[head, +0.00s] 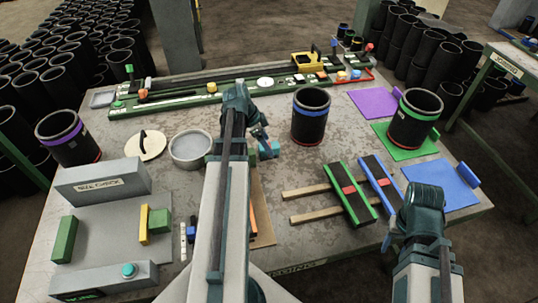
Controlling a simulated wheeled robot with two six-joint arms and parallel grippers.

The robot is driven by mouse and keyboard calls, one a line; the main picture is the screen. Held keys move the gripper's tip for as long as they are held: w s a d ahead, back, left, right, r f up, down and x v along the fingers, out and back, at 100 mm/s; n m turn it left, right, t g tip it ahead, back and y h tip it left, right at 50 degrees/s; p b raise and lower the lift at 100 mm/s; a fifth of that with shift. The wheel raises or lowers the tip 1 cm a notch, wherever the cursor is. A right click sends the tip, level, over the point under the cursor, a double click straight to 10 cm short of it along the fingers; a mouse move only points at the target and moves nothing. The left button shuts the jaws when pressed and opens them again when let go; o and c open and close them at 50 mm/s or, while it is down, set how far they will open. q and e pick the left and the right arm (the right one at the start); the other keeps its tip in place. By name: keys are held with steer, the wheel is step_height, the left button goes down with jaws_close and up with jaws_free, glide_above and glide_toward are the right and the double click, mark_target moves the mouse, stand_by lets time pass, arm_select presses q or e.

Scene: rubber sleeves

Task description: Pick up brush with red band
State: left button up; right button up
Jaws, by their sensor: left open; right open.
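Two long black pieces lie side by side at the right front of the table, each with a red mark across its middle. One has green edges (338,181) and the other has blue edges (370,169). Pale wooden strips (305,191) reach left from them. I cannot tell for sure which thing is the brush with the red band. My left gripper (266,147) is open over the middle of the table, right of the round grey dish. My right gripper (390,238) is open, low by the front right edge, and mostly hidden by its own wrist.
Black sleeves with a blue band (310,118), a green band (414,120) and a purple band (67,140) stand upright. A purple mat (373,102) and a blue mat (440,188) lie right. A grey gauge station (105,182) fills the left front. My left arm hides part of a brown board (262,222).

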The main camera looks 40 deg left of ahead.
arm_select(q)
steer(key=b+x, duration=0.1)
steer(key=x, duration=0.1)
steer(key=shift+f+b, duration=0.35)
steer(key=shift+f, duration=0.1)
arm_select(e)
step_height(320, 180, down, 3)
steer(key=shift+r, duration=0.2)
arm_select(q)
steer(key=shift+r, duration=0.1)
jaws_close()
steer(key=shift+w+d+r, duration=0.1)
steer(key=shift+r, duration=0.05)
arm_select(e)
steer(key=shift+r, duration=0.2)
